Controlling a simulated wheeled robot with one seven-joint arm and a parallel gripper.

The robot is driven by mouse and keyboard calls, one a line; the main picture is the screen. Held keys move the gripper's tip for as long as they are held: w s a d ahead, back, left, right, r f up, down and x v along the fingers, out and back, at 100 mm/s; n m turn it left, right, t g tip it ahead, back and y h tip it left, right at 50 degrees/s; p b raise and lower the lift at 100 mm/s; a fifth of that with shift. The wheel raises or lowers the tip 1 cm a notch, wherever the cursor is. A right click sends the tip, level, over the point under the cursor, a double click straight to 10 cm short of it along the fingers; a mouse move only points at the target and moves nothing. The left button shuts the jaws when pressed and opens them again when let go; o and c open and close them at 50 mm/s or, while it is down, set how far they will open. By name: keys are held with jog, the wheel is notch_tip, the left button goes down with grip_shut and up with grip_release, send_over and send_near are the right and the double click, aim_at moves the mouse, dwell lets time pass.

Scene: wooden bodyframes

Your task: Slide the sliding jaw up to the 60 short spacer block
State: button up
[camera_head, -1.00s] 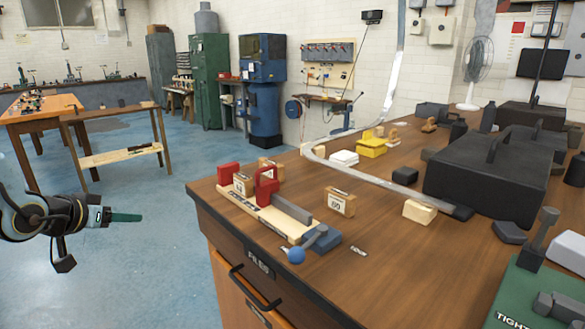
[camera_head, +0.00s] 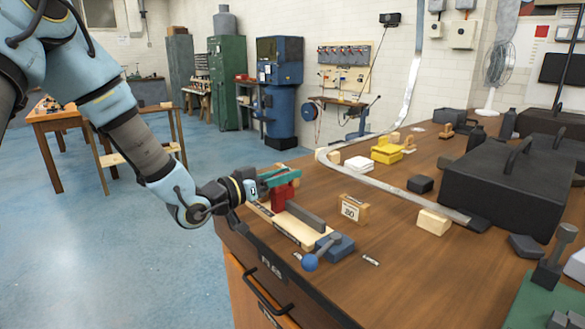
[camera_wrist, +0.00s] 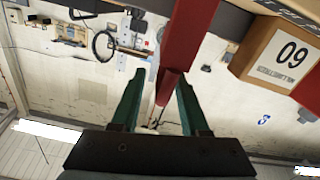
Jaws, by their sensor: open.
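The red sliding jaw (camera_head: 282,197) stands on the pale wooden base of the vise (camera_head: 268,217), with a grey bar running to the right from it. In the wrist view the red jaw (camera_wrist: 185,45) comes down between my fingers. My gripper (camera_head: 283,177) is open, with green fingers at the jaw's top; the wrist view shows one finger on each side of it (camera_wrist: 165,90). Whether they touch it is unclear. The 60 short spacer block (camera_wrist: 280,55) appears upside down beside the jaw, with a gap between. My gripper hides it in the head view. Another red part (camera_wrist: 309,92) stands beyond it.
A blue ball-ended lever (camera_head: 311,262) is at the vise's near end. Another numbered wooden block (camera_head: 351,209) stands to the right, with a pale block (camera_head: 433,222) farther right. A grey strip (camera_head: 390,188) curves behind.

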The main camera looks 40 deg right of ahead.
jog(key=shift+d, duration=1.15)
grip_shut()
dwell(0.6)
